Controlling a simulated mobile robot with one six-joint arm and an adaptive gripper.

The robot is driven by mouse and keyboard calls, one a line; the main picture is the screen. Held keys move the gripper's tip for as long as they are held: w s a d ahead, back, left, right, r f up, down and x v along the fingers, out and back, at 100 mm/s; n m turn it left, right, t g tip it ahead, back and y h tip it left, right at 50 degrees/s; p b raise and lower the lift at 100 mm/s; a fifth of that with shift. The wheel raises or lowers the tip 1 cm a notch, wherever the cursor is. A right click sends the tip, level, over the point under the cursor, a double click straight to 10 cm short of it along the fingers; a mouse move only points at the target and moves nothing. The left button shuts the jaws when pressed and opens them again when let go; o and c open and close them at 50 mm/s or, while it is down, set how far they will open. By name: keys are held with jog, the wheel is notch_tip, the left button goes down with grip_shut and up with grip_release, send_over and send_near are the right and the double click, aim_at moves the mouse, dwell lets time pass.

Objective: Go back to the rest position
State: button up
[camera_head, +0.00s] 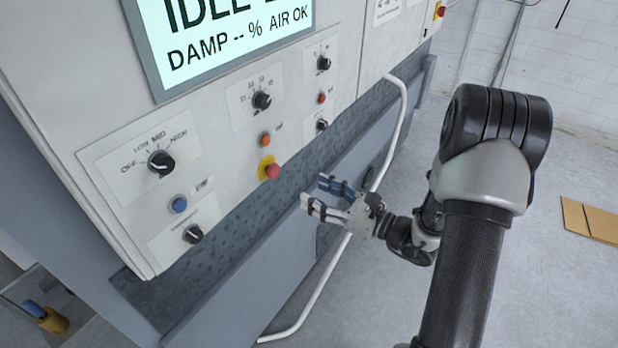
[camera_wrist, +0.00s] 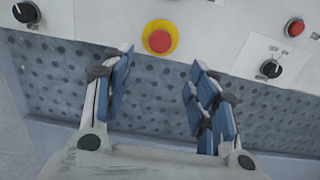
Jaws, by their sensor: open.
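My gripper (camera_head: 318,196) is open and empty in front of the washer panel (camera_head: 225,170), below and to the right of the red emergency button on its yellow ring (camera_head: 270,169). In the wrist view its blue-padded fingers (camera_wrist: 160,100) are spread apart, with nothing between them. The emergency button (camera_wrist: 159,37) shows there above the gap between the fingers, apart from them. My arm reaches in from the lower right of the head view.
The panel carries a display (camera_head: 225,40) reading IDLE, several black knobs such as one at left (camera_head: 161,162), and a blue button (camera_head: 179,204). A white pipe (camera_head: 397,130) runs along the machine's side. Cardboard (camera_head: 590,220) lies on open floor at right.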

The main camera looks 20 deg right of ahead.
jog(key=s+a+r+n+g+y+b, duration=0.1)
jog(key=s+a+n+g+y+b, duration=0.1)
jog(key=s+a+n+g, duration=0.3)
jog(key=s+a+r+n+g+y+b, duration=0.1)
jog(key=s+a+r+n+g+b, duration=0.2)
jog(key=a, duration=0.4)
jog(key=s+a+f+n+g+h+b, duration=0.25)
jog(key=s+a+n+g, duration=0.3)
jog(key=s+n, duration=0.4)
jog(key=s+d+f+n+t+h+b, duration=0.3)
jog(key=s+d+n+h+b, duration=0.2)
jog(key=s+d+n+h, duration=0.3)
jog(key=d+n+h, duration=0.2)
jog(key=n+h, duration=0.1)
jog(key=shift+s+f+t+b, duration=0.25)
jog(key=shift+t+b, duration=0.1)
